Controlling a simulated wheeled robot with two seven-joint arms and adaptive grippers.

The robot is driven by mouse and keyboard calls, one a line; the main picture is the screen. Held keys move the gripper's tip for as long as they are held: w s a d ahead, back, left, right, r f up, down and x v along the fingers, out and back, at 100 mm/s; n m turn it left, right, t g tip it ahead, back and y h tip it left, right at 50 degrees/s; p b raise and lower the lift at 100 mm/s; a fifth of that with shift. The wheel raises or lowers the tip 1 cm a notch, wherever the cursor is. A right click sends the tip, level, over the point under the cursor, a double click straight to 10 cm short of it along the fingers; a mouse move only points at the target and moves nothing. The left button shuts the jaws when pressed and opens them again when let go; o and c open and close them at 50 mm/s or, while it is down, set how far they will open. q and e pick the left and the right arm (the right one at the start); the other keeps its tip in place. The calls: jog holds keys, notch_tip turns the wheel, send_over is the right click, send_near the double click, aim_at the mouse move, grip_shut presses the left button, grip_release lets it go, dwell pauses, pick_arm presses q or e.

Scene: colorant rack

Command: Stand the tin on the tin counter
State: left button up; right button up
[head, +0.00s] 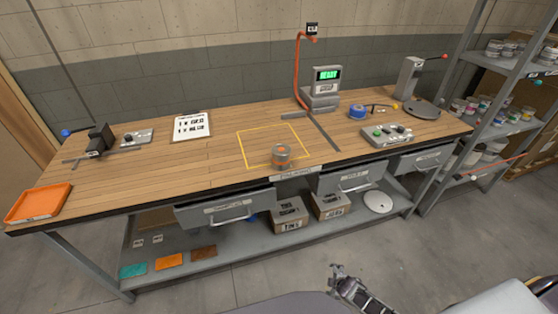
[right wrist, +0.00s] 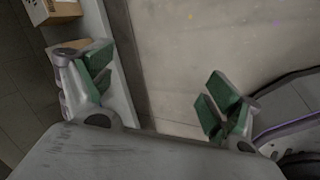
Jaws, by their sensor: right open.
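A small grey tin with an orange patch (head: 281,156) stands upright on the wooden bench, near its front edge. It is at the front line of a yellow square outline (head: 242,149) on the bench top. No label I can read names the tin counter, so I cannot tell which part it is. My right gripper (head: 346,284) is low in front of the bench, well apart from the tin. In the right wrist view its green-padded fingers (right wrist: 155,92) are spread wide with nothing between them. My left gripper is not in view.
A scale-like device with a green display (head: 327,88) stands at the back. An orange tray (head: 38,203) is at the left end, and a button box (head: 387,135) is on the right. Drawers (head: 228,209) stick out below the front edge. Boxes (head: 290,213) stand on the lower shelf.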

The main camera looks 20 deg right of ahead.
jog(key=w+a+r+n+t, duration=0.2)
jog(key=w+r+n, duration=0.4)
jog(key=w+r, duration=0.6)
jog(key=n+t+y+p, duration=0.15)
jog(key=n+t, duration=0.55)
jog(key=n, duration=1.1)
send_near(284, 159)
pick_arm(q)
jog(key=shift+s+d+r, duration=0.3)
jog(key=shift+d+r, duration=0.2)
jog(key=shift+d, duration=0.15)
pick_arm(e)
jog(key=shift+w+d+y, duration=0.15)
jog(key=shift+w+y, duration=0.05)
jog(key=shift+y, duration=0.05)
jog(key=shift+b+x, duration=0.3)
jog(key=shift+x, duration=2.9)
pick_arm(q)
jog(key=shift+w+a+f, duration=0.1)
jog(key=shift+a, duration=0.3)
pick_arm(e)
jog(key=shift+x, duration=1)
jog(key=shift+w+f, duration=0.1)
jog(key=shift+f, duration=0.05)
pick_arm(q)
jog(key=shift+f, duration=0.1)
pick_arm(e)
jog(key=shift+x, duration=2.45)
